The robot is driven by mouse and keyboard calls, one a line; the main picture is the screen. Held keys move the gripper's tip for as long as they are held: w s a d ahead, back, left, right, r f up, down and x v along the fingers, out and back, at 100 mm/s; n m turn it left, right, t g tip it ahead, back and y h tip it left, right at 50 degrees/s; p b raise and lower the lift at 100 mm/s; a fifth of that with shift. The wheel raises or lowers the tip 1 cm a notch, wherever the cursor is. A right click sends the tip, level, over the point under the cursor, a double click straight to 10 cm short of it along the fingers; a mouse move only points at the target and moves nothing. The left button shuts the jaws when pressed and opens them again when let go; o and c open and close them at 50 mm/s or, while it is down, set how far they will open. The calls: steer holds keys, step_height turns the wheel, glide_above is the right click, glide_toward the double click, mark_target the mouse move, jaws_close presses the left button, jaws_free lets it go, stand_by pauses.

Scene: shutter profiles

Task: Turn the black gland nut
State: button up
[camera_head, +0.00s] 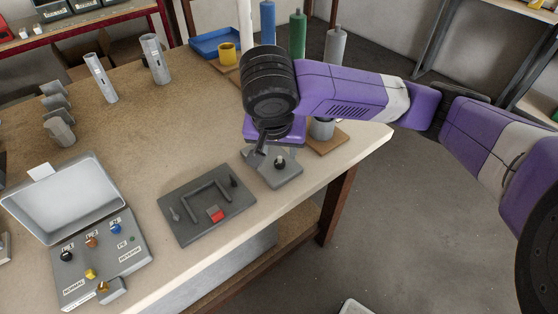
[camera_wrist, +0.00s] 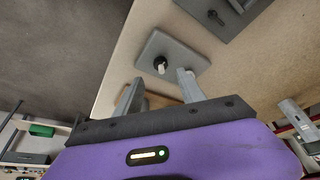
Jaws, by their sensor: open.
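A small black nut (camera_head: 280,161) with a pale tip stands on a grey square plate (camera_head: 287,177) near the table's front right edge. In the wrist view the black nut (camera_wrist: 160,63) sits on the plate (camera_wrist: 150,46), just beyond my fingertips. My gripper (camera_head: 259,156) points down beside the plate, and only part of its fingers shows in the head view. In the wrist view my gripper (camera_wrist: 155,82) is open and empty, its two fingers apart. The nut lies ahead of the gap between them, and I see no contact.
A dark plate (camera_head: 188,224) with a bent channel, pegs and a red block lies to the left. An open grey case (camera_head: 88,262) with coloured terminals is further left. A grey cup (camera_head: 321,130) on a wooden board and several coloured cylinders stand behind my gripper.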

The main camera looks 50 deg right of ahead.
mark_target(280, 161)
steer(key=b+x, duration=0.2)
steer(key=x, duration=0.5)
steer(key=shift+w+f, duration=0.15)
jaws_close()
